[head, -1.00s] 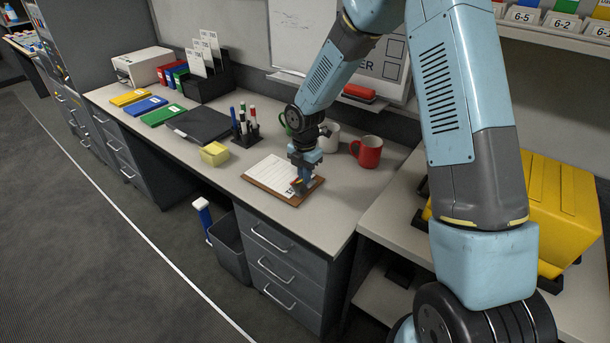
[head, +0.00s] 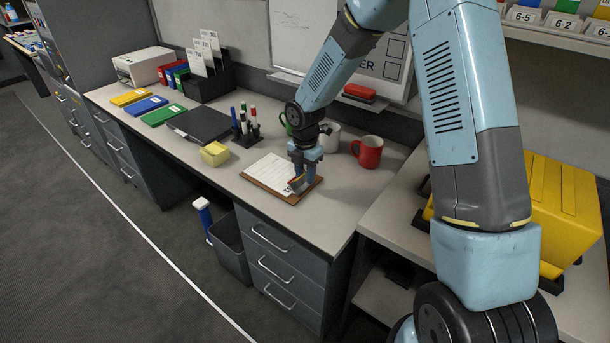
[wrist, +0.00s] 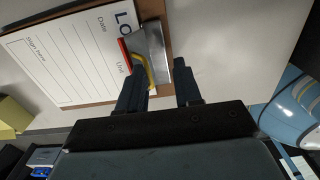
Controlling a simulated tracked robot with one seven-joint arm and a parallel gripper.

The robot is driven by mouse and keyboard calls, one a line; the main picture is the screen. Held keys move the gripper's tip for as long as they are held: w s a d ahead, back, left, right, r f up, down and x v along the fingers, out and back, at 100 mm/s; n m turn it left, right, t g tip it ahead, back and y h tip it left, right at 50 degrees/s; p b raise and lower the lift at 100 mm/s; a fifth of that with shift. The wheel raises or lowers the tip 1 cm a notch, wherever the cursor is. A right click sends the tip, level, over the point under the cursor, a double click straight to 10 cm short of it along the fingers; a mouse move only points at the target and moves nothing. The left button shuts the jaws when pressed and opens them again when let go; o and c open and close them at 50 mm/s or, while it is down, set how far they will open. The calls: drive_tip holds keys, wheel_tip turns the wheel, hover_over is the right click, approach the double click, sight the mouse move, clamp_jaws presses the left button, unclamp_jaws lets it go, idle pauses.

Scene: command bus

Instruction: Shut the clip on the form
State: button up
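The form (head: 268,173), a white sheet, lies on a brown clipboard (head: 267,192) on the desk. In the wrist view the form (wrist: 70,55) shows ruled lines and the words Date and Unit. The metal clip (wrist: 152,52) is at the clipboard's end, with a red edge and a yellow curved part. I cannot tell whether the clip is open or shut. My gripper (head: 302,186) points down over the clip end. The left finger overlaps the yellow part; contact is unclear.
A red mug (head: 368,152) and a white mug (head: 331,138) stand behind my gripper. A yellow note block (head: 214,154), a pen holder (head: 245,135) and a dark folder (head: 199,125) are to the left. The desk's front edge (head: 300,228) is close.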

wheel_tip(320, 180, up, 7)
drive_tip(key=shift+r, duration=0.15)
idle(0.6)
